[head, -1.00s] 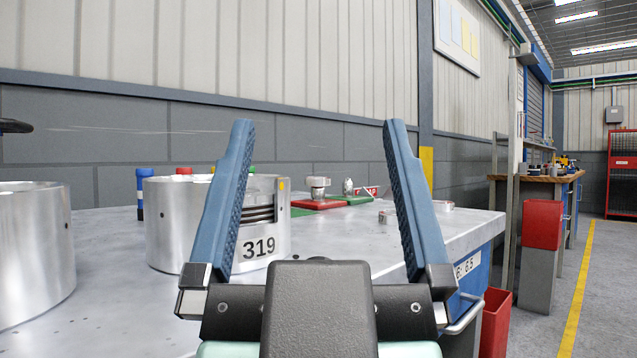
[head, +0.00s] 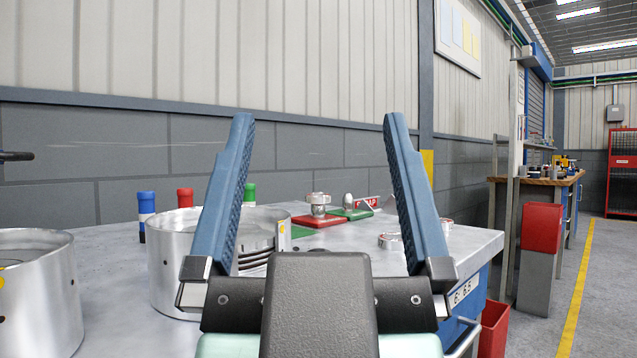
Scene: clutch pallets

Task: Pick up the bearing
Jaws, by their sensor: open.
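My gripper (head: 318,190) is open and empty in the head view, its two blue ridged fingers pointing up and spread wide. Between the fingers, farther off on the metal table (head: 110,285), a silver round part (head: 319,205) stands on a red pallet (head: 318,222). A small silver ring (head: 389,241) lies on the table near the right finger, partly hidden by it. I cannot tell for sure which of these is the bearing. My gripper touches none of them.
A large metal cylinder (head: 175,265) stands left of my gripper, partly behind its left finger. Another cylinder (head: 40,290) is at far left. Bottles with blue (head: 147,205), red (head: 185,198) and green caps stand behind. A green pallet (head: 352,214) holds a small egg-shaped part (head: 347,201).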

